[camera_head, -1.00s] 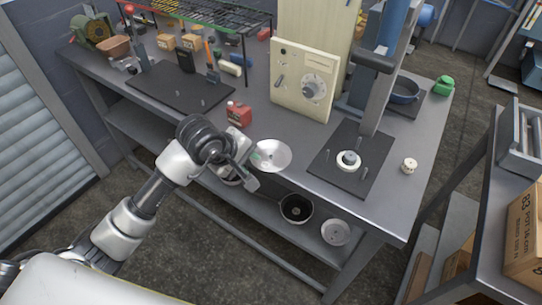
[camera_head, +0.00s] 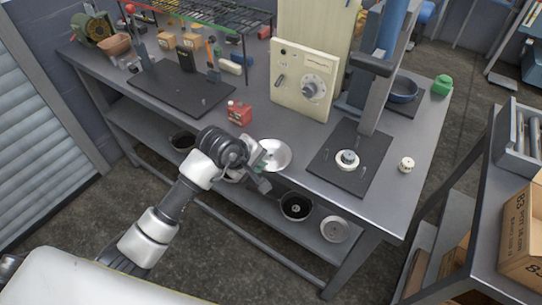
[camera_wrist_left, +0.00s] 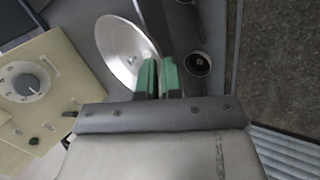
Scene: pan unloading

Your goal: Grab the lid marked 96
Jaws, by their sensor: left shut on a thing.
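A round silver lid (camera_head: 277,153) shows beside my left gripper (camera_head: 262,170), near the workbench's front edge. No number can be read on it. In the left wrist view the lid (camera_wrist_left: 120,45) is tilted and bright. The green fingertips of my left gripper (camera_wrist_left: 158,78) are close together at the lid's edge, shut on it. The grip itself is partly hidden. Another round metal lid (camera_head: 335,229) lies on the lower shelf, and its marking is too small to read. My right gripper is not in view.
A dark open pan (camera_head: 296,206) stands on the lower shelf (camera_head: 262,209), with another dark pan (camera_head: 183,141) further left. On the workbench are a red can (camera_head: 239,114), a cream box with a dial (camera_head: 303,82) and a press on a black plate (camera_head: 330,169).

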